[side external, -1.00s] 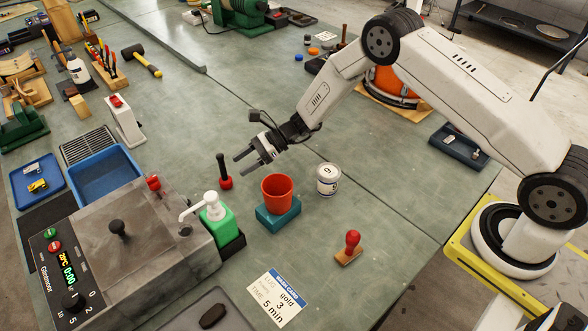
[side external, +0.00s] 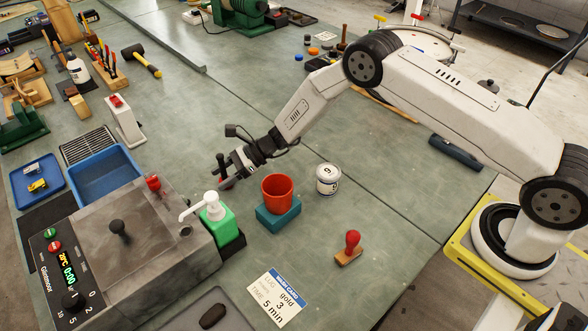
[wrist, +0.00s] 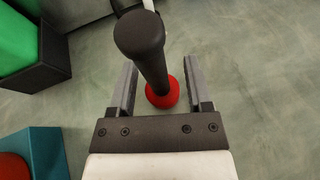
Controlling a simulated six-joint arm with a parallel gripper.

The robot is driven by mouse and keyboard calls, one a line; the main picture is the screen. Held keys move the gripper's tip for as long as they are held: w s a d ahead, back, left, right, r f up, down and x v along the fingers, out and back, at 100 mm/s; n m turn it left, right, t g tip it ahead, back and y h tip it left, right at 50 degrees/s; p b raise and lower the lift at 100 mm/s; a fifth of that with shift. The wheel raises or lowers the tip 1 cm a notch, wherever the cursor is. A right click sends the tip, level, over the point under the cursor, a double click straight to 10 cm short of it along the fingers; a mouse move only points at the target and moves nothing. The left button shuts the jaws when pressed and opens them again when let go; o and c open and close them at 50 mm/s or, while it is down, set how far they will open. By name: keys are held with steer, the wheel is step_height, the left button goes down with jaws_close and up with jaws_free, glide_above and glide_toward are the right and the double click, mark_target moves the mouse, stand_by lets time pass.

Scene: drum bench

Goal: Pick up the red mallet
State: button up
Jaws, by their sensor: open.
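The red mallet stands upright on the bench with its red head (wrist: 163,95) down and its black handle (wrist: 141,42) up. In the side view the mallet (side external: 226,184) is partly hidden by my gripper (side external: 226,174). In the wrist view my gripper (wrist: 159,85) is open, with one finger on each side of the mallet. Gaps show between the fingers and the mallet, and I see no grip on it.
A green pump bottle (side external: 216,215) in a black holder stands near the mallet. An orange cup (side external: 278,191) sits on a teal block (side external: 278,217), with a white tin (side external: 328,179) beside it. The grey heated unit (side external: 130,240) is at left.

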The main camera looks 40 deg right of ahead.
steer(key=shift+w+a+f, duration=0.2)
steer(key=shift+a+f, duration=0.1)
steer(key=shift+a, duration=0.3)
jaws_close()
